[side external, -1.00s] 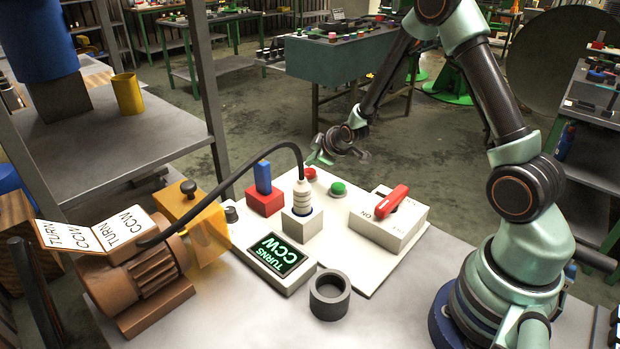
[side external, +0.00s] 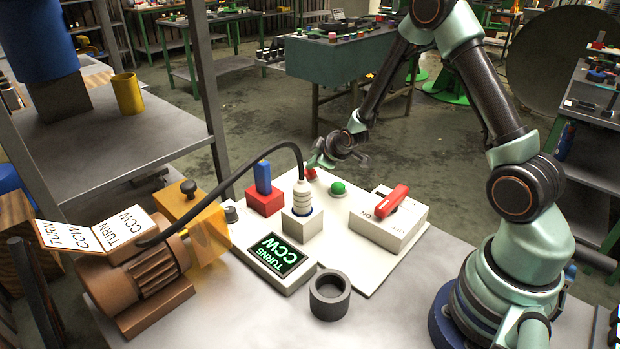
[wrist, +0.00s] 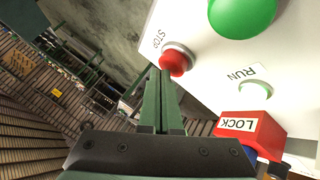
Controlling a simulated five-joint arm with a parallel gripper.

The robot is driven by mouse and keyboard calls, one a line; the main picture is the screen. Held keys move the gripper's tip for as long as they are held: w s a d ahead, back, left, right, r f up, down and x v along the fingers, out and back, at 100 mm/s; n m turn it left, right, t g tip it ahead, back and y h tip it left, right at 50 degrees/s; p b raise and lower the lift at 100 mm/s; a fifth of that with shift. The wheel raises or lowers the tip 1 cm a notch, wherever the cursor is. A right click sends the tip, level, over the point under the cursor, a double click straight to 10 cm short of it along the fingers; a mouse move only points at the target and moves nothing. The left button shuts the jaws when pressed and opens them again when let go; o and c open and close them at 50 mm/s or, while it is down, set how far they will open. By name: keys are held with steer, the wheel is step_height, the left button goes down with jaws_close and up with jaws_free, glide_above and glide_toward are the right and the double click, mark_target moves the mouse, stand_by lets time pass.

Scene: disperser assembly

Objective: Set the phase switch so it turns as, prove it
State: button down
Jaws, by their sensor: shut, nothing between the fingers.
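My gripper (side external: 316,166) is shut and empty at the far edge of the white board (side external: 345,255). In the wrist view its fingertips (wrist: 166,75) are at the red STOP button (wrist: 176,60); I cannot tell whether they touch it. The green button (side external: 338,188) is beside it. The display (side external: 278,255) reads TURNS CCW. A red lever (side external: 391,200) sits on a white box with an ON label. A pale round spot marked RUN (wrist: 253,94) shows in the wrist view. No phase switch label is readable.
A cable (side external: 225,187) arches from the motor to a white plug (side external: 302,195) in a socket block. A red LOCK block (side external: 265,202) holds an upright blue piece. A dark ring (side external: 329,295) stands in front. A yellow block (side external: 190,212) adjoins the motor.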

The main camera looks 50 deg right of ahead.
mark_target(313, 173)
steer(key=shift+f, duration=0.75)
stand_by(0.5)
steer(key=shift+r, duration=1.35)
steer(key=shift+r, duration=2.45)
steer(key=shift+r, duration=0.1)
